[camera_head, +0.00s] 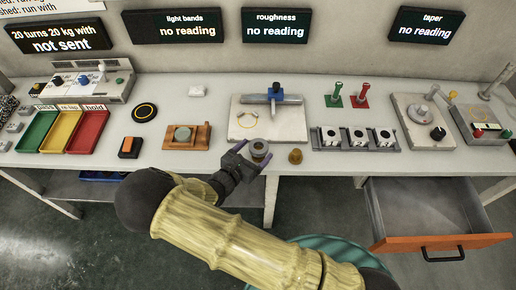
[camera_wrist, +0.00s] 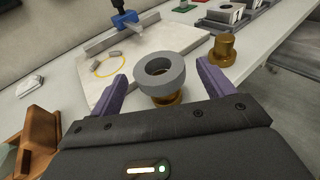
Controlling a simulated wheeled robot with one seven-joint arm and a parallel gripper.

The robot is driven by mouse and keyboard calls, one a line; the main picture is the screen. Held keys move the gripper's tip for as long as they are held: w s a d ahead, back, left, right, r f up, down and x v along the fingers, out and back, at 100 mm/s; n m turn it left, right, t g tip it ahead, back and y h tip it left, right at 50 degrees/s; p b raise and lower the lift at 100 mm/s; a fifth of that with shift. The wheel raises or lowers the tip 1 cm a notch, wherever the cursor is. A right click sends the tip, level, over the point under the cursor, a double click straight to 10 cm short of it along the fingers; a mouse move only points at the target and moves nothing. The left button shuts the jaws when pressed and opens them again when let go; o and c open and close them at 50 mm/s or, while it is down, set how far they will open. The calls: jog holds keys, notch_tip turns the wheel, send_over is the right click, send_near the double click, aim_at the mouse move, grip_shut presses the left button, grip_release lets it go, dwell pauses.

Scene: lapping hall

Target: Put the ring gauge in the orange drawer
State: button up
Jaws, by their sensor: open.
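A grey ring (camera_head: 259,147), which looks like the ring gauge, sits on a small brass base near the bench's front edge. In the wrist view the ring (camera_wrist: 165,72) sits between my two purple fingers, with the brass base (camera_wrist: 167,100) under it. My gripper (camera_head: 254,158) is open around it, with gaps at the sides; I cannot tell whether either finger touches it. The orange drawer (camera_head: 440,243) is pulled open below the bench at the right, and its visible inside looks empty.
A second brass piece (camera_head: 295,156) stands just right of the ring. A pale plate (camera_head: 285,124) with a blue-clamped instrument lies behind. A rack of white-faced blocks (camera_head: 355,139) is to the right, a wooden block (camera_head: 187,136) to the left. Floor before the drawer is clear.

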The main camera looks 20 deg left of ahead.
jog(key=b+v, duration=0.2)
jog(key=v, duration=1.2)
jog(key=shift+s+d, duration=0.2)
jog(key=shift+s, duration=0.2)
jog(key=shift+r, duration=0.1)
jog(key=w+d+r+m+g+h, duration=0.1)
jog(key=w+d+m+g, duration=0.1)
jog(key=d+m+g, duration=0.6)
jog(key=w+d+r+m+g+h, duration=0.15)
jog(key=d+m+g, duration=0.35)
jog(key=d, duration=0.6)
jog(key=d+r+m+y, duration=0.4)
jog(key=d+m, duration=0.3)
jog(key=m, duration=0.2)
jog(key=d+r+m+t+y, duration=0.1)
jog(key=d+r+m+y, duration=0.3)
jog(key=d+m, duration=0.4)
jog(key=shift+w+r+m, duration=0.3)
jog(key=shift+r+m, duration=0.45)
jog(key=shift+m, duration=0.25)
jog(key=shift+o, duration=0.5)
